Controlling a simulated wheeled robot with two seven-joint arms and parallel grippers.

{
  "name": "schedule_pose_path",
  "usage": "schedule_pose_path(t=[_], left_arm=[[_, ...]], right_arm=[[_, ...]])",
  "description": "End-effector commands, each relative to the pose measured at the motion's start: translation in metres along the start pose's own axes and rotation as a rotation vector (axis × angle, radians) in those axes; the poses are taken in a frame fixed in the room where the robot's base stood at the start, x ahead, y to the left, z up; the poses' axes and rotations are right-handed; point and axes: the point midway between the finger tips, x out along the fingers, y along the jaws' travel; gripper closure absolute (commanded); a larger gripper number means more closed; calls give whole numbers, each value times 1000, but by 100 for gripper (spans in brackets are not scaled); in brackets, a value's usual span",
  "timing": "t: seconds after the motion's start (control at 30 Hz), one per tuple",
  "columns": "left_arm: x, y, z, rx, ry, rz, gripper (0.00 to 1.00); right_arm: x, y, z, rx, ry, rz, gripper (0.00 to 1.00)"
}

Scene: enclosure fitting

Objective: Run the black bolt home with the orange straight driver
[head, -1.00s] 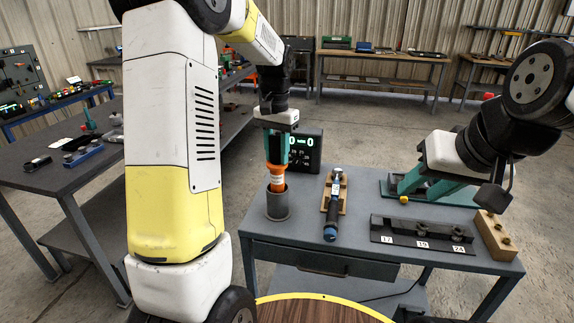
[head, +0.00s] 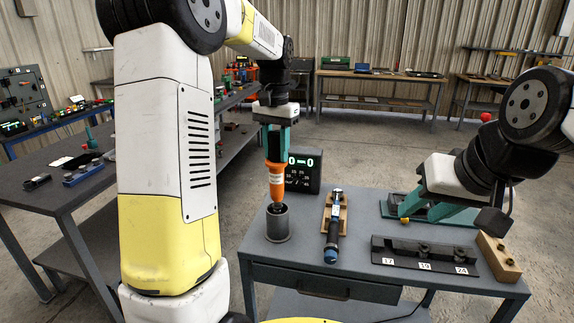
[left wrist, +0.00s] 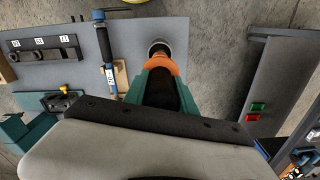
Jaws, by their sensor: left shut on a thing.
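The orange straight driver (head: 276,181) hangs upright in my left gripper (head: 277,150), whose teal fingers are shut on its dark upper part. Its lower end is over the mouth of a grey cylindrical holder (head: 278,224). The left wrist view shows the orange collar of the driver (left wrist: 160,63) close to the holder (left wrist: 160,46). My right gripper (head: 432,204) is over a teal base plate (head: 392,209) at the table's right back, its fingers apart. I cannot make out the black bolt; the arm hides part of the plate.
A blue-and-black tool (head: 332,228) lies on a wooden cradle. A black rack (head: 420,255) with number labels and a wooden block (head: 498,258) stand at front right. A display (head: 303,172) stands behind the holder. Bare tabletop lies around the holder.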

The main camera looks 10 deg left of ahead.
Motion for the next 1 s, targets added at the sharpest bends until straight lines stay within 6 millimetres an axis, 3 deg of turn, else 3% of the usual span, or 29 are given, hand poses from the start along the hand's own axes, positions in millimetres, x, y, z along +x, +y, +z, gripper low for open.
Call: schedule_pose_path(t=[0.2,0.4,0.7,1.0], left_arm=[[-50,0,-1,1,8,-1,100],[-86,0,-1,1,7,-1,100],[-113,0,0,1,4,0,100],[-127,0,0,1,4,0,100]], right_arm=[[0,0,0,0,0,0,60],[0,0,0,0,0,0,60],[0,0,0,0,0,0,60],[0,0,0,0,0,0,60]])
